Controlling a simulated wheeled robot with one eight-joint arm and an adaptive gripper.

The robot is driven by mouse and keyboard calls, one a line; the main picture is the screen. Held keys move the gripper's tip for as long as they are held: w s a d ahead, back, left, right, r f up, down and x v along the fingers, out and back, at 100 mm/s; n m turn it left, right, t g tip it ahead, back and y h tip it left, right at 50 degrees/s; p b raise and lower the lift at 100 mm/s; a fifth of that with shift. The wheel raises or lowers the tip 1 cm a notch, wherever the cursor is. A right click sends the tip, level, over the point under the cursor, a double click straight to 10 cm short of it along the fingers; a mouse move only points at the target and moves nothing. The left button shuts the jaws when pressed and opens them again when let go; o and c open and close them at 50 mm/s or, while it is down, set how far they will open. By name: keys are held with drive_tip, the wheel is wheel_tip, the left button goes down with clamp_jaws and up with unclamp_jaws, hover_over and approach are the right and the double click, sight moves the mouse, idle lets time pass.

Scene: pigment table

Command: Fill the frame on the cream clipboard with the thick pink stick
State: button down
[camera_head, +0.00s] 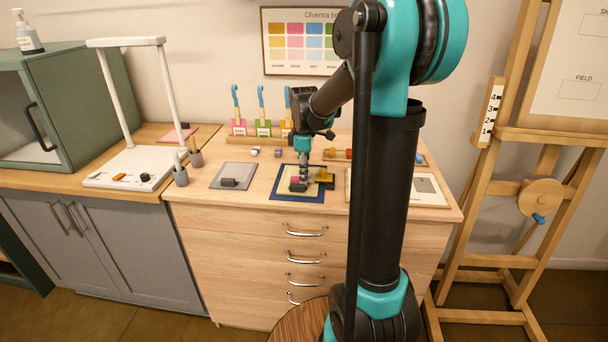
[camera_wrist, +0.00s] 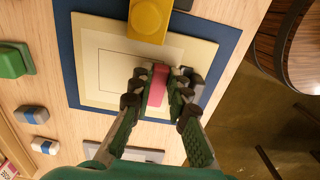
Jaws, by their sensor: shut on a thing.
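The cream sheet (camera_wrist: 91,72) with a thin dark rectangular frame lies on a dark blue board (camera_wrist: 66,55); in the head view the blue board (camera_head: 285,196) is at the middle of the wooden top. My gripper (camera_head: 300,186) is over this sheet, pointing down. In the wrist view my gripper (camera_wrist: 160,90) is shut on the thick pink stick (camera_wrist: 157,85), near one side of the frame. The fingers hide part of the frame. The visible inside of the frame looks cream, with no pink seen. Whether the stick touches the sheet I cannot tell.
A yellow block (camera_wrist: 148,20) lies at the sheet's edge, close to the frame. A grey board (camera_head: 220,185) is to the left and a pale board (camera_head: 425,199) to the right.

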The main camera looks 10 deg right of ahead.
drive_tip(key=shift+w, duration=0.1)
drive_tip(key=shift+w+d, duration=0.4)
drive_tip(key=shift+w, duration=0.75)
drive_tip(key=shift+w+d, duration=0.35)
drive_tip(key=shift+w, duration=0.8)
drive_tip(key=shift+w+d, duration=0.4)
drive_tip(key=shift+w, duration=0.75)
drive_tip(key=shift+s+a+f, duration=0.1)
drive_tip(key=shift+s+a, duration=0.1)
drive_tip(key=shift+s, duration=0.45)
drive_tip(key=shift+s+a+f, duration=0.1)
drive_tip(key=shift+s+a, duration=0.1)
drive_tip(key=shift+s, duration=0.45)
drive_tip(key=shift+s+a+r, duration=0.1)
drive_tip(key=shift+s+a, duration=0.1)
drive_tip(key=shift+s, duration=0.4)
drive_tip(key=shift+s+a, duration=0.2)
drive_tip(key=shift+s, duration=0.35)
drive_tip(key=shift+s, duration=0.1)
drive_tip(key=shift+s+a, duration=0.2)
drive_tip(key=shift+s, duration=0.35)
drive_tip(key=shift+s+a, duration=0.15)
drive_tip(key=shift+s, duration=0.35)
